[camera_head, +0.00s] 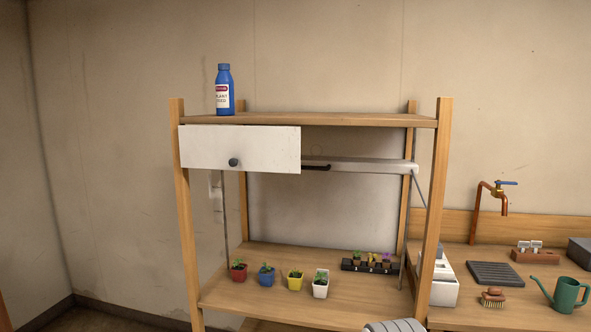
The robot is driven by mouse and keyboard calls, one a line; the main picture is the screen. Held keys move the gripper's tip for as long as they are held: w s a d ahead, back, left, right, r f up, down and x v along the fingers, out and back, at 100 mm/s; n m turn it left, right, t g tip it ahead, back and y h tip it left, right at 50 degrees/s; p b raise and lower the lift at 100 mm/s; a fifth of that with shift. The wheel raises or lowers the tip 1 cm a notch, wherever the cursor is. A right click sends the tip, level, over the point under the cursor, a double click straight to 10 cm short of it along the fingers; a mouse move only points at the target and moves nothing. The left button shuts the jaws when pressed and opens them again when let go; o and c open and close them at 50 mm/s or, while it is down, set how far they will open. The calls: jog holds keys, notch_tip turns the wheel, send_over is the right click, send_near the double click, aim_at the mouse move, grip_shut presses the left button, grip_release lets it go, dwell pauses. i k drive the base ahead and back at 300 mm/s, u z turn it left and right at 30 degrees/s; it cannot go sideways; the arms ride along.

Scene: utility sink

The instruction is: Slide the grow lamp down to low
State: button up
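The grow lamp appears to be the long pale bar (375,166) high in the wooden shelf unit, a little below its top board. A dark handle (316,168) is on its front edge. A white panel (215,147) with a dark round knob (234,162) hangs in front and hides the lamp's left part. A thin upright rod (225,215) stands at the left below the panel. My gripper is not in view; a pale ribbed part at the bottom edge may be my arm.
Small potted seedlings (266,275) and a dark plant tray (368,265) stand on the lower shelf (235,293). A blue bottle (224,92) stands on the top board (320,119). At right are a copper tap (478,208), a brush (493,298) and a green watering can (566,296).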

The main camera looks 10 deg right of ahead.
aim_at(308, 163)
jog(key=u, duration=0.05)
jog(key=i, duration=1)
jog(key=z, duration=0.05)
